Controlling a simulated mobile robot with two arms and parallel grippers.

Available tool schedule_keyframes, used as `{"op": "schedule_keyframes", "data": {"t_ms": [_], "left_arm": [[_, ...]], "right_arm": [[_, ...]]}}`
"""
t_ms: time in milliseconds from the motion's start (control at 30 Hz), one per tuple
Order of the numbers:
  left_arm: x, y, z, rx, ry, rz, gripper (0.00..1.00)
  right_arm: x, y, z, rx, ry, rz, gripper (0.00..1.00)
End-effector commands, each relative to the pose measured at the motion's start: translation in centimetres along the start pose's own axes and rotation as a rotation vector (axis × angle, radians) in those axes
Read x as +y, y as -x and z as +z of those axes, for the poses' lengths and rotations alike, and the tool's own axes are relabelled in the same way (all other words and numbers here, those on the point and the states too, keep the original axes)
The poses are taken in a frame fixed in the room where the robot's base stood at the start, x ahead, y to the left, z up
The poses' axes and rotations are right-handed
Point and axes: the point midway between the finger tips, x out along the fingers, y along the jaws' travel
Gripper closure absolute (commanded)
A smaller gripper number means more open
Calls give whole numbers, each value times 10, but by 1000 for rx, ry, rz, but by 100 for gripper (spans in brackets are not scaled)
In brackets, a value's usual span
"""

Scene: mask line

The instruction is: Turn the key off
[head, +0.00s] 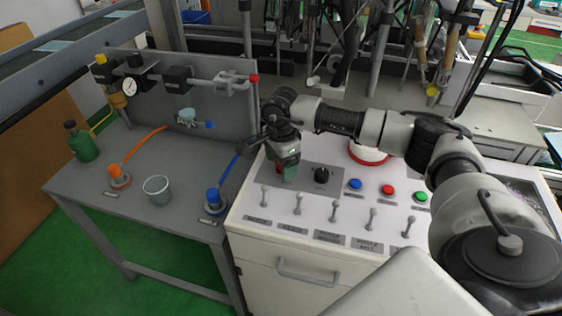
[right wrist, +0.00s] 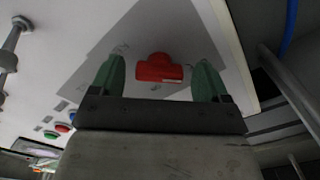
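The red key (right wrist: 160,68) sits on a grey plate of the white control panel in the right wrist view. My right gripper (head: 287,172) is over the left part of this panel in the head view, and hides most of the key there. In the right wrist view its two green fingers (right wrist: 160,75) are apart, one on each side of the key, with a visible gap on both sides. I cannot tell how deep the fingertips reach beside the key. My left gripper is not in view.
A black knob (head: 321,175) stands just right of the gripper. Blue (head: 355,184), red (head: 388,190) and green (head: 421,196) buttons lie farther right. Several toggle levers (head: 298,204) stand in front. A grey table (head: 130,180) with a cup (head: 157,190) and hoses is at left.

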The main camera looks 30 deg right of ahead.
Motion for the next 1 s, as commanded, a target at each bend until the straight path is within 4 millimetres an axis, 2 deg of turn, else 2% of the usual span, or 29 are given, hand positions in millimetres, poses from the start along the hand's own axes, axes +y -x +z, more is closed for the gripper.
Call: {"op": "schedule_keyframes", "data": {"t_ms": [267, 367, 700, 833, 1000], "left_arm": [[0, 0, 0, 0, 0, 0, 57], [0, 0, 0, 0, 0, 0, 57], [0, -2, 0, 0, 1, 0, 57], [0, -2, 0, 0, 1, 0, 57], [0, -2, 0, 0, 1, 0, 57]], "right_arm": [[0, 3, 0, 0, -1, 1, 23], [0, 15, 0, 0, -1, -2, 23], [0, 82, 0, 0, -1, -3, 23], [0, 98, 0, 0, 0, -2, 23], [0, 107, 0, 0, 0, 1, 23]]}}
